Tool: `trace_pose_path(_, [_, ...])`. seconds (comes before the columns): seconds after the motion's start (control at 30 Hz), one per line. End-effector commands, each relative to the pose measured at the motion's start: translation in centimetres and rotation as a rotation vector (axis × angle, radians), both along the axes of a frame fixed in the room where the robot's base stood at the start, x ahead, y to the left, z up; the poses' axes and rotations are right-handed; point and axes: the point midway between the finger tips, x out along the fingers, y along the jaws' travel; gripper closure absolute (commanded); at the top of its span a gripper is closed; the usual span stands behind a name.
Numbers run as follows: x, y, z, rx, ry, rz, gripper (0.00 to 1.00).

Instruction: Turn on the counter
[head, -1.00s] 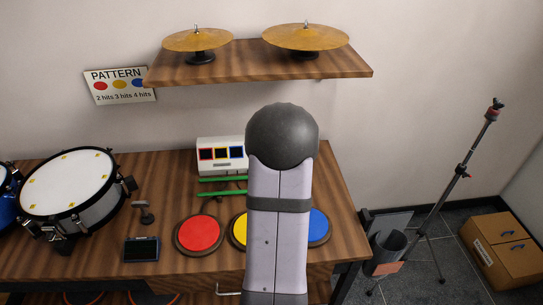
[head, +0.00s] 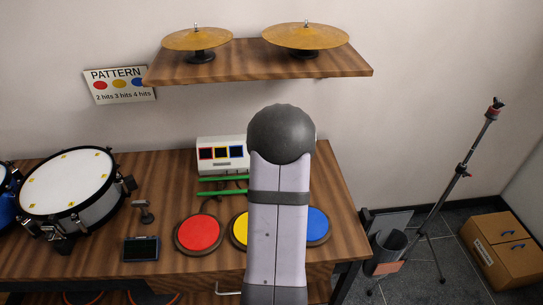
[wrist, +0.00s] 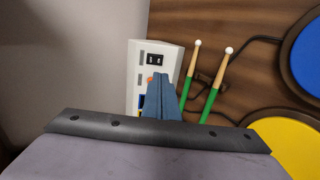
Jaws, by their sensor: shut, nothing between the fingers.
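The counter (head: 222,153) is a white box at the back of the wooden table. In the head view its front shows three dark displays framed in red, yellow and blue, and my arm covers its right part. In the wrist view the counter (wrist: 137,62) shows a black switch with white marks (wrist: 154,59) and an orange-red spot just below it, partly behind my fingers. My gripper (wrist: 159,76) is shut and empty, its blue fingertips over the counter near that switch. I cannot tell whether they touch it. My arm hides the gripper in the head view.
Two green drumsticks (wrist: 208,92) lie beside the counter. Red (head: 199,233), yellow (head: 240,229) and blue (head: 317,226) pads sit in front. A shelf (head: 258,63) with two cymbals hangs above. A drum (head: 70,184) stands at the left.

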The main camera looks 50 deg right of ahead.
Motion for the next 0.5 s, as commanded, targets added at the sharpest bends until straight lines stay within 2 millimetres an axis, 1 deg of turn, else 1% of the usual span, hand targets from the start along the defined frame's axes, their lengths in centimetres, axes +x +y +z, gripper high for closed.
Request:
trace_pose_path(0.03, [0.4,-0.4,-0.7,0.002,0.001,0.001,1.00])
trace_pose_path(0.1, [1.0,-0.9,-1.4,0.002,0.001,0.001,1.00])
trace_pose_path(0.5, [4.2,-4.1,-5.4,0.002,0.001,0.001,1.00])
